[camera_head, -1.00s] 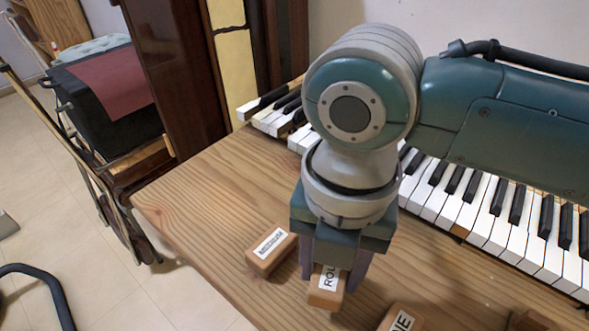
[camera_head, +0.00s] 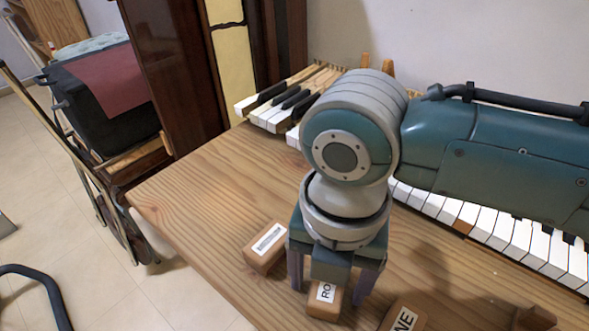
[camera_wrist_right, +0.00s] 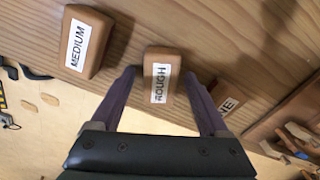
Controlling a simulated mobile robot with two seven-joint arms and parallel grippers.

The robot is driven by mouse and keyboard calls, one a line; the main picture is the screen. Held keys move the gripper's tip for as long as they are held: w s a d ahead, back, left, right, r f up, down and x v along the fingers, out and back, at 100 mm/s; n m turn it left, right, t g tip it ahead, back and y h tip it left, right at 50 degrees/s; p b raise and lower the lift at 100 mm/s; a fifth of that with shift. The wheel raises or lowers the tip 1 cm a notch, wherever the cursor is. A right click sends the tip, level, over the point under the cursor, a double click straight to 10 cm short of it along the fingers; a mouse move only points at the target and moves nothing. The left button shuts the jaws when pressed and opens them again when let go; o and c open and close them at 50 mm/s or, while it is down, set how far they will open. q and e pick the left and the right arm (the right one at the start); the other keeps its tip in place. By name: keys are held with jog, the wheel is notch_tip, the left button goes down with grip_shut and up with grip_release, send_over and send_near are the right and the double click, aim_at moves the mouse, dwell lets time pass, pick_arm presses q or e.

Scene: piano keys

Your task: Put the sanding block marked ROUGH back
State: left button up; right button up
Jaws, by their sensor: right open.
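The wooden sanding block marked ROUGH (camera_head: 322,300) stands on the wooden table near its front edge; it also shows in the right wrist view (camera_wrist_right: 162,75). My right gripper (camera_head: 331,284) is open around it, one finger on each side. In the right wrist view, gaps show between the block and both fingers of the gripper (camera_wrist_right: 165,100). The block marked MEDIUM (camera_head: 265,248) stands to the left. A block with a label ending in NE (camera_head: 404,317) stands to the right, partly hidden by a finger in the wrist view. My left gripper is out of view.
The table (camera_head: 190,195) has clear room on its left side. Piano keys (camera_head: 500,235) run along the back, behind my right arm. Another small wooden piece (camera_head: 537,319) lies at the right. The table's front edge drops to the tiled floor.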

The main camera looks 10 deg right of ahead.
jog(key=shift+r, duration=0.1)
jog(key=shift+r, duration=0.35)
notch_tip(320, 180, up, 12)
jog(key=f+p, duration=0.1)
jog(key=p, duration=0.3)
jog(key=s+a+f+m+t+y, duration=0.1)
jog(key=s+a+m+t+y, duration=0.25)
jog(key=m, duration=0.75)
jog(key=s+d+m+h, duration=0.3)
jog(key=s+d+m, duration=0.5)
jog(key=d+m, duration=0.5)
jog(key=m, duration=0.4)
jog(key=shift+s+f+b, duration=0.3)
jog(key=shift+s+f, duration=0.05)
